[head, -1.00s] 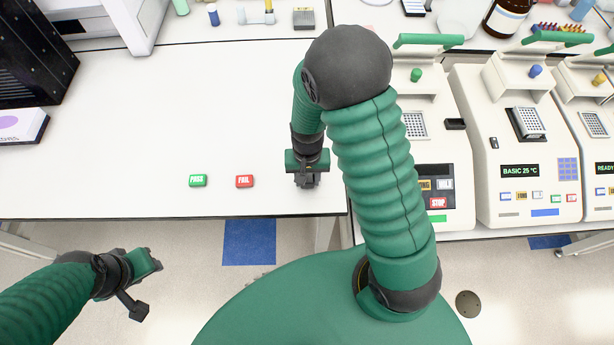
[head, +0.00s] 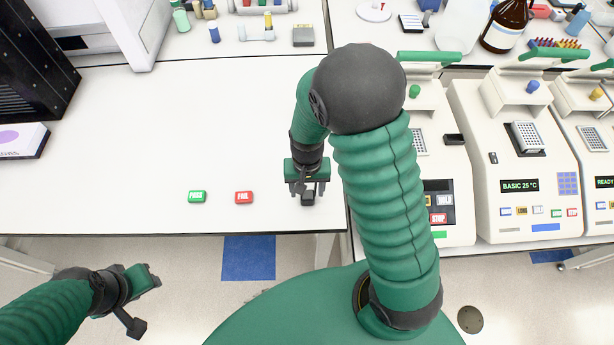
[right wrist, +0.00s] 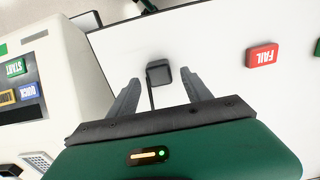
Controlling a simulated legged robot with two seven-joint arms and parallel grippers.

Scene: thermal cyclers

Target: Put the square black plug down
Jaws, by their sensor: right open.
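The square black plug (head: 307,198) rests on the white bench near its front edge, below my right gripper in the head view. In the right wrist view the plug (right wrist: 158,73) lies beyond the fingertips, with a thin dark strip running from it toward the gripper. My right gripper (head: 307,190) is open, its fingers apart with clear gaps to the plug; it also shows in the right wrist view (right wrist: 158,92). My left gripper (head: 150,277) hangs over the floor in front of the bench, away from the plug; its finger gap is unclear.
A green PASS button (head: 197,197) and a red FAIL button (head: 244,197) lie left of the plug. Thermal cyclers (head: 525,165) stand to the right, partly behind my right arm. The bench (head: 180,120) is clear in the middle.

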